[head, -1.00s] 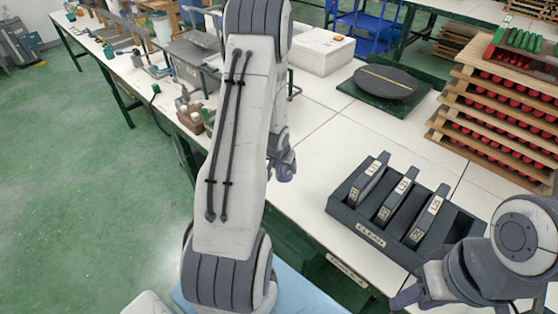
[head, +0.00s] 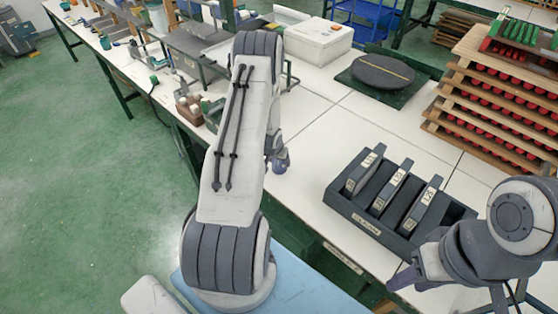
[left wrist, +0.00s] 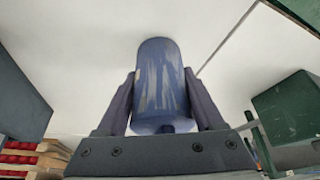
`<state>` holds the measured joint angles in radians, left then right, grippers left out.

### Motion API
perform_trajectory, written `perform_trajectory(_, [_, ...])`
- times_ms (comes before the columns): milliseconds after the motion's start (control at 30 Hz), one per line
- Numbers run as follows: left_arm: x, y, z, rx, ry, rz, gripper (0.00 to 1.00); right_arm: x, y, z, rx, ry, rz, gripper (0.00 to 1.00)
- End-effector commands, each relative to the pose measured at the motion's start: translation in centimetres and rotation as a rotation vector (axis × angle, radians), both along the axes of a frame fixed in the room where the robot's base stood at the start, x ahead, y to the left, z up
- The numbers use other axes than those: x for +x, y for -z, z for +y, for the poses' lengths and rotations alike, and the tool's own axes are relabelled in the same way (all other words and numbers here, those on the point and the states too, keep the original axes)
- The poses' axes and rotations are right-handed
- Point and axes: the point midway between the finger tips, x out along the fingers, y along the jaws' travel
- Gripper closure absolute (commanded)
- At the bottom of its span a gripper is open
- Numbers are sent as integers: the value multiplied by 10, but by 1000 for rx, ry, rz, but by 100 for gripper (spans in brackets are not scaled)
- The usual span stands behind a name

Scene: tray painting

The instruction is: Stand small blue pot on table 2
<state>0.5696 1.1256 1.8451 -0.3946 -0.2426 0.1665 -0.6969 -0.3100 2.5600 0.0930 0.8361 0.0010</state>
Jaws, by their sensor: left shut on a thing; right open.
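The small blue pot (left wrist: 158,85) shows in the left wrist view as a scuffed blue cylinder between the two fingers of my left gripper (left wrist: 164,100), which is shut on it. A white surface lies behind the pot; I cannot tell whether the pot touches it. In the head view my left gripper (head: 280,160) is over the white table (head: 325,135), mostly hidden behind my arm, and the pot cannot be made out clearly there. My right gripper (head: 403,278) is open at the lower right, near the table's front edge.
A dark rack (head: 350,212) with three labelled slabs stands on the table to the right of my left gripper. Behind are a round dark turntable (head: 383,75), a white box (head: 319,41) and stacked wooden trays (head: 480,110). The table between is clear.

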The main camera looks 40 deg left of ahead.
Motion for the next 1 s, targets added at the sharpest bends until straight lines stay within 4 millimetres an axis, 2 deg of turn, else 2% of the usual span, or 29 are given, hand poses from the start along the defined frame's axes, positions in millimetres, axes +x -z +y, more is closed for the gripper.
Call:
perform_trajectory(133, [1, 4, 0, 1, 0, -2, 65, 0, 4, 0, 0, 0, 0, 55])
perform_trajectory(167, [0, 3, 0, 0, 0, 0, 19, 0, 3, 0, 0, 0, 0, 55])
perform_trajectory(200, [0, 3, 0, 0, 0, 0, 4, 0, 3, 0, 0, 0, 0, 55])
perform_trajectory(233, [0, 3, 0, 0, 0, 0, 0, 0, 3, 0, 0, 0, 0, 55])
perform_trajectory(467, [0, 2, 0, 0, 0, 0, 0, 0, 2, 0, 0, 0, 0, 55])
perform_trajectory(633, [-3, -10, -1, 1, 1, -2, 0, 0, 2, 0, 0, 0, 0, 55])
perform_trajectory(767, [-12, -31, -4, 2, 1, -2, 0, 0, 5, 0, 0, 0, 0, 55])
perform_trajectory(1000, [-31, -80, -10, 3, 1, -3, 0, 0, 4, 0, 0, 0, 0, 55])
